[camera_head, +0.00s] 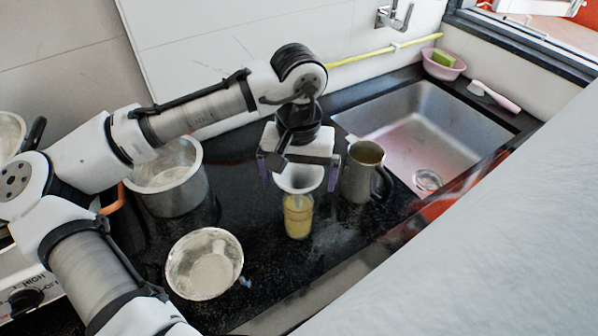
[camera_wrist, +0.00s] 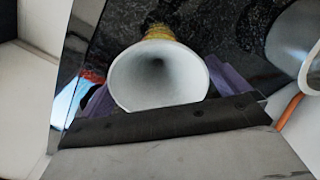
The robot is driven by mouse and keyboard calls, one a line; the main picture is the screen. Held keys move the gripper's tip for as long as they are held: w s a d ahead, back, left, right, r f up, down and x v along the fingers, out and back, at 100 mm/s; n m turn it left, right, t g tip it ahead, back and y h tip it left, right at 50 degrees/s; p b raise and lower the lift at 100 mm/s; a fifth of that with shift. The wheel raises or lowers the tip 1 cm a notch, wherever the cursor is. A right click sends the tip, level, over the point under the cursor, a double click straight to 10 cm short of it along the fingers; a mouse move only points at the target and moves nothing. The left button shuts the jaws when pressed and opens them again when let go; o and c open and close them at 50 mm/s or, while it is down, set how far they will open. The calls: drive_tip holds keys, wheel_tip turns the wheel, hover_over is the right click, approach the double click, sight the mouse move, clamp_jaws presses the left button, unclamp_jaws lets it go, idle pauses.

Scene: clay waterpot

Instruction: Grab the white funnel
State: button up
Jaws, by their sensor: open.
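The white funnel (camera_head: 300,180) stands with its wide mouth up in the top of a glass of yellow contents (camera_head: 298,215) on the black counter. In the wrist view the funnel's mouth (camera_wrist: 158,77) lies between the two purple fingers, with the yellow container (camera_wrist: 158,32) behind it. My gripper (camera_head: 298,174) is open above and around the funnel's rim, one finger to each side. I cannot tell whether the fingers touch it. The gripper body hides part of the rim in the head view.
A metal pitcher (camera_head: 358,180) stands close on the right of the funnel. A metal bowl (camera_head: 205,262) lies front left and a metal pot (camera_head: 172,190) stands to the left. The sink (camera_head: 405,135) is at the back right, with a pink bowl (camera_head: 443,66) and a brush (camera_head: 498,98) near it.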

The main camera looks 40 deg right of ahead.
drive_tip(key=shift+f, duration=0.2)
drive_tip(key=c, duration=0.9)
